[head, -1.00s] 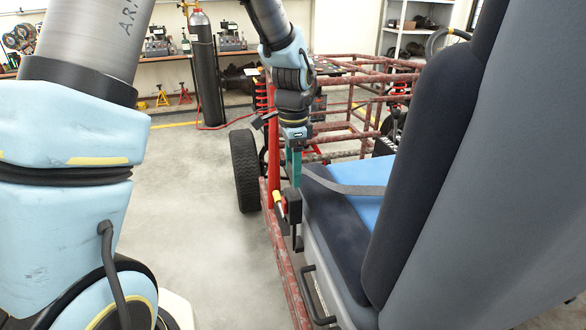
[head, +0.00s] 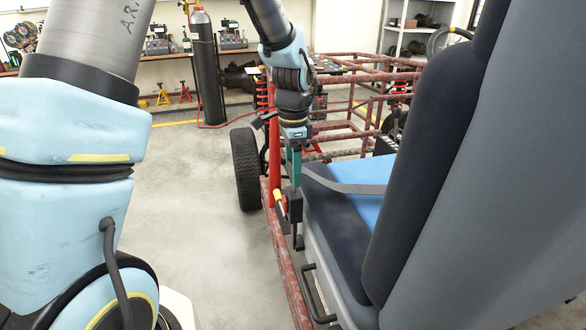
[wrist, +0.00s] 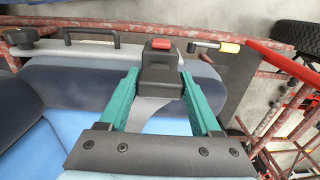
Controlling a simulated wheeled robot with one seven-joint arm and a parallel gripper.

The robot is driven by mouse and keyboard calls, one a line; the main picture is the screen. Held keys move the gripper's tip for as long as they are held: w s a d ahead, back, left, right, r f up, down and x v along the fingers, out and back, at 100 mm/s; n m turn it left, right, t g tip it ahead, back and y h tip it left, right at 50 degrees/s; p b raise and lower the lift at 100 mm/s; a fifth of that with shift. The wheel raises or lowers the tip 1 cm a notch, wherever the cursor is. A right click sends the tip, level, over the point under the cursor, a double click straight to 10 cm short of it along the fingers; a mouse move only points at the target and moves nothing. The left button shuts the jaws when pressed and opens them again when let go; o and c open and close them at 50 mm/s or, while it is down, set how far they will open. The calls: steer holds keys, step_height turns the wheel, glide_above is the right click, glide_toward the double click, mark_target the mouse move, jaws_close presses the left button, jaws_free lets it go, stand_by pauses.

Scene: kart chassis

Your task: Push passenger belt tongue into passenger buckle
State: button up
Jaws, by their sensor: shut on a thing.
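The black passenger buckle (wrist: 162,52) with its red button stands just past my fingertips in the wrist view. In the head view the buckle (head: 294,207) is beside the blue and dark seat. My gripper (wrist: 161,82), with teal fingers, is shut on the black passenger belt tongue (wrist: 160,86); the grey belt strap (wrist: 152,112) trails from it between the fingers. The tongue is lined up with the buckle and appears to meet it; its metal tip is hidden, so how deep it sits I cannot tell. My gripper (head: 294,168) points down above the buckle in the head view.
The seat backrest (head: 440,190) fills the right of the head view. A yellow-tipped lever (wrist: 228,46) is close right of the buckle. Red frame tubes (head: 290,275) run alongside the seat. Open floor (head: 200,230) lies to the left.

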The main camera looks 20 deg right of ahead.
steer(key=shift+f+b, duration=1.05)
steer(key=shift+f, duration=0.85)
stand_by(0.5)
steer(key=o, duration=1.5)
step_height(320, 180, up, 11)
steer(key=shift+f+b, duration=0.1)
steer(key=shift+b, duration=0.9)
steer(key=s+a+f+n, duration=0.2)
steer(key=a+n, duration=0.7)
steer(key=a, duration=0.6)
steer(key=s+a+f+n+t, duration=0.1)
steer(key=a+f+n, duration=0.3)
steer(key=a+n, duration=0.5)
steer(key=s+a, duration=0.1)
steer(key=a, duration=0.5)
steer(key=shift+f+t, duration=0.15)
steer(key=shift+t, duration=0.15)
